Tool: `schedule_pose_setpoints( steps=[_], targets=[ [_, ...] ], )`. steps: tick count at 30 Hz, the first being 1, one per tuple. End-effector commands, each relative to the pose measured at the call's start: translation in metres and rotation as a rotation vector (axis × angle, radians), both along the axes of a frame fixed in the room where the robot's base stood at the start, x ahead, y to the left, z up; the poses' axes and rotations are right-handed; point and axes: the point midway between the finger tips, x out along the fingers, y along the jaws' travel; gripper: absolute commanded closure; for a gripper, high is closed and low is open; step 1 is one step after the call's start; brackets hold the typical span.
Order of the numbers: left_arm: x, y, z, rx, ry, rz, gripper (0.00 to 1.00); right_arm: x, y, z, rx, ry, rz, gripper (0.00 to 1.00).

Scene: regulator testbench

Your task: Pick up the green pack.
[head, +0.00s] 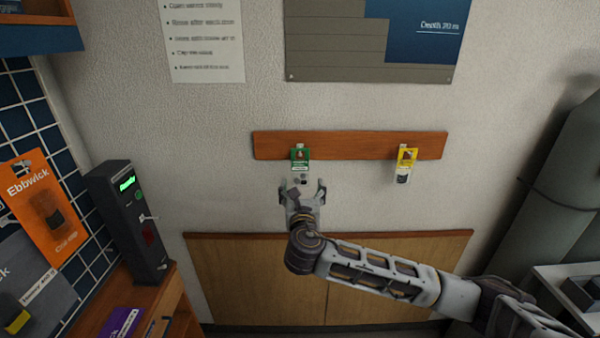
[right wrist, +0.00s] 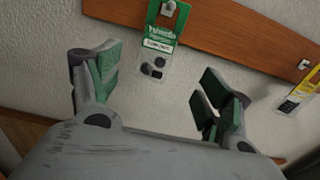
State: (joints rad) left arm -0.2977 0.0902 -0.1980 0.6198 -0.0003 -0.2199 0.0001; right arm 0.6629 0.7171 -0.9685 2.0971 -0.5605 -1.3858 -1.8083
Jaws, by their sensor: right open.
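The green pack (head: 300,157) hangs on the left end part of a wooden rail on the wall. In the right wrist view the green pack (right wrist: 160,40) hangs from a hook, with a clear lower part showing small dark items. My right gripper (head: 302,186) is open and empty, just below the pack in the head view. In the right wrist view its two fingers (right wrist: 160,85) stand wide apart, with the pack beyond and between them, not touching. My left gripper is not in view.
A yellow pack (head: 405,160) hangs on the right part of the wooden rail (head: 350,145). A dark device with a green display (head: 130,220) stands at left beside an orange pack (head: 40,205). Wooden panels (head: 255,280) are below. Grey pipes stand at right.

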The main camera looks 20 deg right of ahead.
Motion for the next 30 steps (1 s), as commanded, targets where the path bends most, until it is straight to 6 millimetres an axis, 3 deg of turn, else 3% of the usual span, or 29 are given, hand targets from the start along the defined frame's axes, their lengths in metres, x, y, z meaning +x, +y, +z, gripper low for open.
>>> schedule_pose_setpoints(
  steps=[9, 15, 30],
  targets=[
    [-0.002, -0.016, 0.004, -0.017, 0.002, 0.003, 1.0, 0.035, -0.009, 0.001, 0.001, -0.001, -0.001, 0.21],
    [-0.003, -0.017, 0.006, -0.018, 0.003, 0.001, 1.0, 0.05, -0.014, 0.001, 0.0, 0.0, 0.0, 0.21],
    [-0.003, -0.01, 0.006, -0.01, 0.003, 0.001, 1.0, 0.055, -0.015, 0.001, 0.001, 0.0, 0.001, 0.21]
  ],
)
